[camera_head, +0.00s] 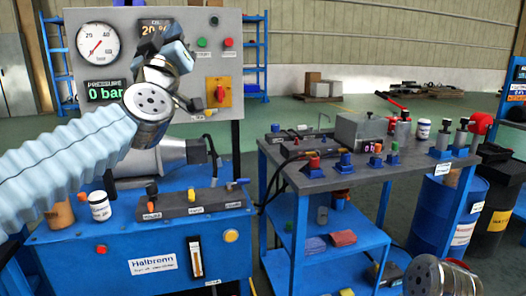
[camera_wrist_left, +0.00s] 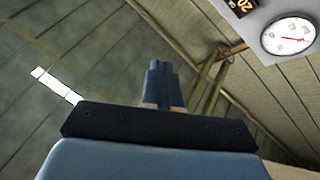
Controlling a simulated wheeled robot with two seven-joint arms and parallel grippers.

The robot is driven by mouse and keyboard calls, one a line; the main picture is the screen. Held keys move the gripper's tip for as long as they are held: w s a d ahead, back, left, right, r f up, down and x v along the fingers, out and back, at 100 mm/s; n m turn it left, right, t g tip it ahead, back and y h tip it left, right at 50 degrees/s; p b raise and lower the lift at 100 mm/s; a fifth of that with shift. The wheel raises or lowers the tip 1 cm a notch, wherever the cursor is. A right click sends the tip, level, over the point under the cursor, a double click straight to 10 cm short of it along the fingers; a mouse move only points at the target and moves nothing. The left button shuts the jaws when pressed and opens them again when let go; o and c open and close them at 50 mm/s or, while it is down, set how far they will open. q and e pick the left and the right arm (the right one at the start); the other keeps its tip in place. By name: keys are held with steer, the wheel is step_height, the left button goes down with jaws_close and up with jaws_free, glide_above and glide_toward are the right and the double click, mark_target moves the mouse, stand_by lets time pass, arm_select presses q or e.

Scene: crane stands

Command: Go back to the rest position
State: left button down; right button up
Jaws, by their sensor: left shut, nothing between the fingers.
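My left arm comes in from the left in the head view, in a pale blue ribbed sleeve. My left gripper (camera_head: 158,38) is raised in front of the grey control panel (camera_head: 205,128), near its display and gauge. Its fingers are shut and empty. In the left wrist view the shut blue fingers (camera_wrist_left: 162,84) point up toward the ceiling, with a gauge at the upper right. Only a metal joint of my right arm shows at the lower right of the head view; my right gripper is not in view.
A blue bench (camera_head: 70,262) with a switch box and jars stands below the panel. A blue-legged workbench (camera_head: 310,180) with valves and fittings stands right of it. Blue and black drums (camera_head: 432,215) stand at the right. Open green floor lies behind.

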arm_select(q)
steer(key=w+d+f+m+g+h, duration=0.1)
steer(key=w+d+f+g+h, duration=0.3)
steer(key=f, duration=0.8)
steer(key=w+f+m+g+y, duration=0.1)
steer(key=w+f+m, duration=0.1)
steer(key=w+f, duration=0.65)
step_height(320, 180, down, 31)
steer(key=s+d+g+h, duration=0.2)
steer(key=s+d+g, duration=0.1)
steer(key=g, duration=0.3)
steer(key=s+f+g, duration=0.4)
steer(key=s+f, duration=0.4)
steer(key=f, duration=0.5)
steer(key=s+f+g, duration=0.3)
steer(key=s+f, duration=0.4)
steer(key=f, duration=0.6)
steer(key=s+f+g, duration=0.3)
steer(key=s+f, duration=0.2)
steer(key=s, duration=0.5)
steer(key=s+f+g, duration=0.3)
steer(key=s+f, duration=0.2)
steer(key=s, duration=0.6)
steer(key=shift+s+a+f, duration=0.2)
steer(key=shift+s+a, duration=0.05)
steer(key=shift+a, duration=0.15)
